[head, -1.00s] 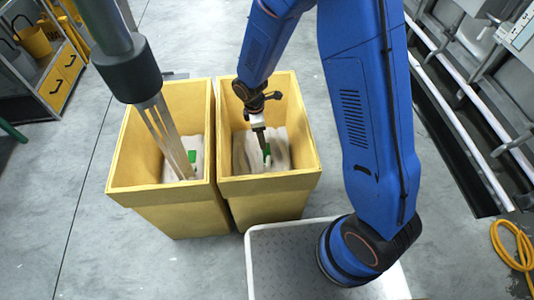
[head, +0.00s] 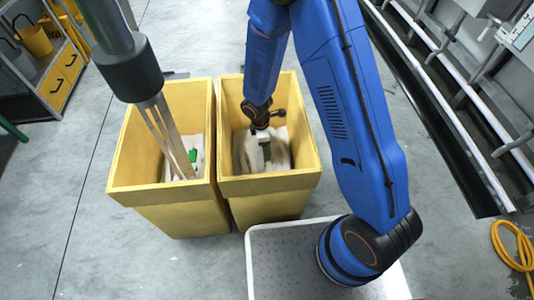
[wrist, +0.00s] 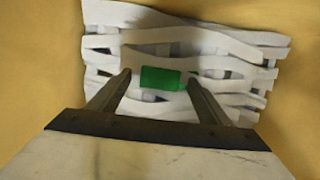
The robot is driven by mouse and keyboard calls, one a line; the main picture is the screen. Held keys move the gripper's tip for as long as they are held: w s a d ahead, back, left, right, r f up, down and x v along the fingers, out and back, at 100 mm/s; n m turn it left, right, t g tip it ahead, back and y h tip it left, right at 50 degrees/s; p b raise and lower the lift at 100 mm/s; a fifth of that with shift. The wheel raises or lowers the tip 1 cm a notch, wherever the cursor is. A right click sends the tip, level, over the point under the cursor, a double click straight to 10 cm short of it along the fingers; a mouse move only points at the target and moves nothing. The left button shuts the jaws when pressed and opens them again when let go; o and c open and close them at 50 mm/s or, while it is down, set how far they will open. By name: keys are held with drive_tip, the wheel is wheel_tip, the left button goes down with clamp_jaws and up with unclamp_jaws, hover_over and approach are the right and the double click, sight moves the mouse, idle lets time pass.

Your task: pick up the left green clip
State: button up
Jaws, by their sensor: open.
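One green clip (head: 193,155) sits on white webbing in the left yellow bin in the head view. Another green clip (wrist: 163,79) lies on the white webbing in the bin that my gripper is in, the right one in the head view. My gripper (head: 262,148) reaches down into that right bin and is open. In the wrist view its two fingertips stand at the left and right ends of this clip, which shows between them. I cannot tell how far the tips are above it. The arm mostly hides this clip in the head view.
The webbing (wrist: 215,45) lies in loose folded strands around the clip. Yellow walls of the right bin (head: 270,183) rise close around my gripper. The left bin (head: 160,188) stands beside it. A grey post with thin prongs (head: 130,75) reaches into the left bin.

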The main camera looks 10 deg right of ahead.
drive_tip(key=shift+f, duration=0.35)
drive_tip(key=c, duration=1.1)
drive_tip(key=shift+c, duration=0.2)
drive_tip(key=shift+r, duration=0.15)
